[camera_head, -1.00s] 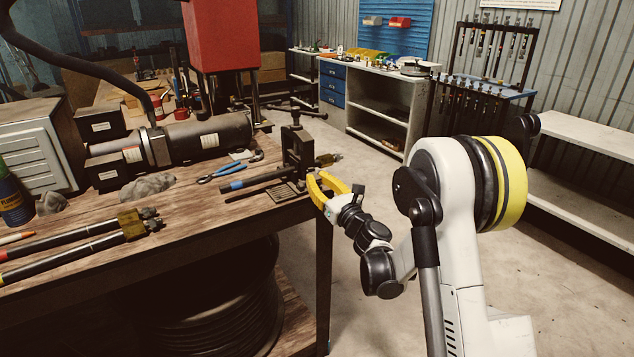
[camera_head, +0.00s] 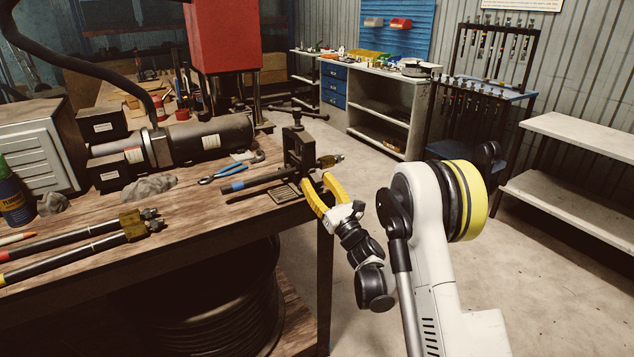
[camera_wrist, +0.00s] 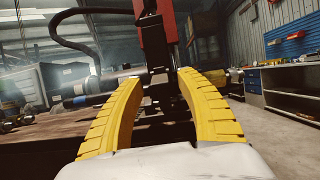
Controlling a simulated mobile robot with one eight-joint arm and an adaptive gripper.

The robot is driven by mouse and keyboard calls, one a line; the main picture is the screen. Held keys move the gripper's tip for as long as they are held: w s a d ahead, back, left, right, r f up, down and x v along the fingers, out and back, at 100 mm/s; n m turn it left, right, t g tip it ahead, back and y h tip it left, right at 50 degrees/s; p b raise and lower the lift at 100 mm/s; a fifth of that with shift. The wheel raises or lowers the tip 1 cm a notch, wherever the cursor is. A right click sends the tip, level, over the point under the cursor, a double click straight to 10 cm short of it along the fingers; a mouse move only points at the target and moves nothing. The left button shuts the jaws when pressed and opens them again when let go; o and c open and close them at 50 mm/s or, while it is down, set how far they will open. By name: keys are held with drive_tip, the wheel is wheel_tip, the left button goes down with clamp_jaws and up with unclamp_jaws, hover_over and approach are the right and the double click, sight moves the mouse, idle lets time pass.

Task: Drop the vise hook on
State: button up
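A dark vise (camera_head: 297,148) stands at the right corner of the wooden workbench, with an upright frame and a screw on top. I cannot make out its hook as a separate part. My gripper (camera_head: 318,182) has two yellow fingers, spread apart and empty, just in front of the vise. In the wrist view the vise (camera_wrist: 156,92) stands upright between the open fingers, beyond them; contact cannot be told.
Open floor (camera_head: 350,180) lies right of the bench.

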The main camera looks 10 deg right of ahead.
sight(316, 178)
wheel_tip(316, 178, up, 10)
drive_tip(key=shift+r, duration=0.1)
idle(0.4)
drive_tip(key=s+a+r+n+g+y, duration=0.3)
drive_tip(key=s+a+r+n+g, duration=0.15)
drive_tip(key=s+a+n, duration=0.45)
drive_tip(key=s+a+f+n+g, duration=0.2)
drive_tip(key=s+n+g, duration=0.1)
drive_tip(key=s+n, duration=0.25)
drive_tip(key=s+a+f+n+g, duration=0.1)
drive_tip(key=s+f+n+g, duration=0.1)
drive_tip(key=s+n, duration=0.35)
drive_tip(key=s+d+f+n+g+h, duration=0.2)
drive_tip(key=s+d+f+n+h, duration=0.3)
drive_tip(key=s, duration=0.6)
drive_tip(key=s+d+f+n+g+h, duration=0.3)
drive_tip(key=s+d+f+n+h, duration=0.2)
drive_tip(key=s, duration=0.6)
wheel_tip(316, 178, down, 2)
drive_tip(key=shift+s+d+f+n, duration=0.1)
drive_tip(key=shift+s+d+n, duration=0.15)
drive_tip(key=shift+d+n, duration=0.95)
drive_tip(key=shift+a, duration=0.1)
drive_tip(key=shift+c, duration=0.4)
